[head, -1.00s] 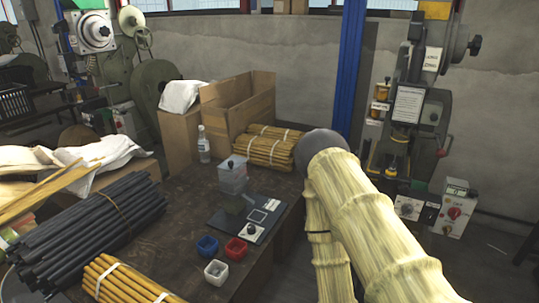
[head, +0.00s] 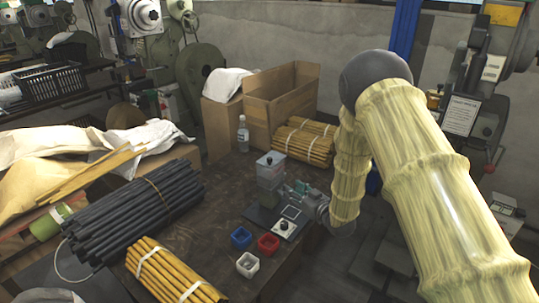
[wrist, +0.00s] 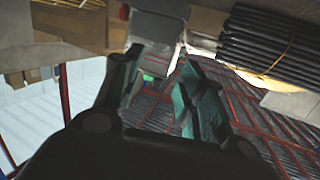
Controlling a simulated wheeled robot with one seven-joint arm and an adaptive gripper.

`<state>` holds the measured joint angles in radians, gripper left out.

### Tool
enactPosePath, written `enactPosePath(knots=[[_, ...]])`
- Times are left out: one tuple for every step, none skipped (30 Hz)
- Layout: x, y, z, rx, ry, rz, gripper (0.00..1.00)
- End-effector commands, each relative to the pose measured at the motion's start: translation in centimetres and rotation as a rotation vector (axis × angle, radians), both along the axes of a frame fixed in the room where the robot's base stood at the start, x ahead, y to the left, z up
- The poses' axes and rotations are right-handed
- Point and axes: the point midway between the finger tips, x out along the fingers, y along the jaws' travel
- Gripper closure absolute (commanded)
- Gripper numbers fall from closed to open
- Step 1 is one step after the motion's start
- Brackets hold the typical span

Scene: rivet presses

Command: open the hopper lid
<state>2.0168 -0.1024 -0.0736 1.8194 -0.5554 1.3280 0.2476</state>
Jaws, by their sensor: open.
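The hopper (head: 270,178) is a small clear-grey box with a pale lid (head: 270,158) and a dark knob on top. The lid looks shut. The hopper stands over a dark base plate on the brown table. My gripper (head: 291,188) is just right of the hopper, below lid height, with its fingers toward it. I cannot tell whether it touches. In the wrist view my gripper (wrist: 158,88) has its two greenish fingers apart, with nothing between them. A pale grey block beyond the fingertips may be the hopper, but this is unclear.
Blue (head: 241,238), red (head: 268,244) and white (head: 248,265) bins stand in front of the base plate. A bottle (head: 243,134), an open carton (head: 281,100) and yellow rod bundles (head: 304,143) are behind. Black rods (head: 134,212) lie left. Bare table separates them from the hopper.

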Motion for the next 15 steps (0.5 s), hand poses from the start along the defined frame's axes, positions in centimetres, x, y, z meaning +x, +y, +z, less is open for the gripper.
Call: enactPosePath(knots=[[1.1,0.8,2.4,0.011,-0.046,0.030,0.60],[1.6,1.2,3.4,0.018,-0.067,0.045,0.60],[2.1,1.6,4.5,0.025,-0.090,0.062,0.60],[2.4,1.8,5.1,0.029,-0.104,0.073,0.60],[2.6,2.0,5.7,0.032,-0.116,0.081,0.60],[2.9,2.3,6.2,0.036,-0.127,0.088,0.60],[3.0,2.4,6.5,0.037,-0.132,0.093,0.60],[3.1,2.5,6.6,0.038,-0.135,0.095,0.60],[3.4,2.7,6.7,0.039,-0.137,0.097,0.60],[3.5,2.9,6.8,0.039,-0.137,0.098,0.60],[3.8,3.0,6.8,0.040,-0.136,0.098,0.60],[4.1,3.3,6.7,0.039,-0.136,0.098,0.60],[4.4,3.6,6.7,0.039,-0.135,0.098,0.60],[4.7,3.9,6.8,0.039,-0.135,0.098,0.60],[5.1,4.3,6.8,0.040,-0.135,0.099,0.60]])
